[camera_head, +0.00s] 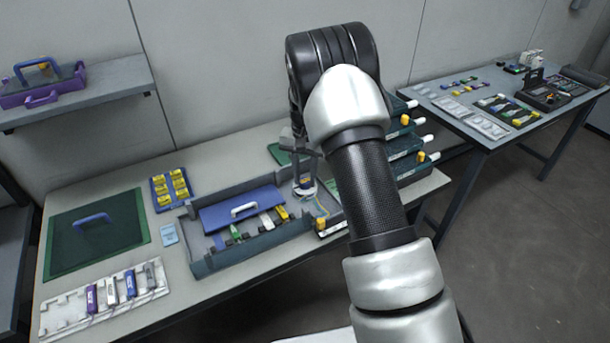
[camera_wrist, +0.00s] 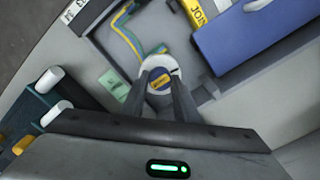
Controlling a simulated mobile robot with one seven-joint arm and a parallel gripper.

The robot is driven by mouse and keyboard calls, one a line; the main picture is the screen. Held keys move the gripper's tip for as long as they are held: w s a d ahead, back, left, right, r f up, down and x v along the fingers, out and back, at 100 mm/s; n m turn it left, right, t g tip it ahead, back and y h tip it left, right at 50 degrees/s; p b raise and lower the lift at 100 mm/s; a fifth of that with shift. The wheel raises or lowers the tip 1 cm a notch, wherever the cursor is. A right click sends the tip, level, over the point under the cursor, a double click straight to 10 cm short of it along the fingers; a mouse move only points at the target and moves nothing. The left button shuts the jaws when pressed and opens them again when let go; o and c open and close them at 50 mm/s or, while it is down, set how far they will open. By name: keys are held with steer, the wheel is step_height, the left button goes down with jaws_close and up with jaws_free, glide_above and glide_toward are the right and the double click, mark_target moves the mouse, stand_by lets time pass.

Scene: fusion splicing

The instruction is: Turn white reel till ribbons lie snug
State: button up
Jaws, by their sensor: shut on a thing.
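The white reel (camera_wrist: 154,62) has a round white rim and a blue centre with a yellow label. It sits in the grey tray (camera_wrist: 175,25). My gripper (camera_wrist: 160,84) points down over it with a finger on either side of the centre, shut on the reel. In the head view my gripper (camera_head: 304,178) is at the right part of the tray, and the reel (camera_head: 305,191) is mostly hidden below it. Yellow and teal ribbons (camera_wrist: 128,36) run from the tray's corner toward the reel, with a visible bend. I cannot tell how tight they lie.
A blue panel with a white handle (camera_head: 243,207) and several coloured connectors (camera_head: 266,222) are beside the reel in the tray. Green drawers with white knobs (camera_head: 405,145) stand close on the right. A yellow-block rack (camera_head: 171,190) and a green mat (camera_head: 95,235) lie left.

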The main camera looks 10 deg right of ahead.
mark_target(305, 181)
steer(key=shift+m, duration=0.9)
steer(key=o, duration=1.1)
steer(key=shift+c, duration=0.2)
steer(key=shift+r, duration=0.1)
step_height(305, 181, up, 17)
steer(key=p, duration=0.1)
steer(key=shift+p, duration=0.3)
steer(key=shift+r, duration=0.15)
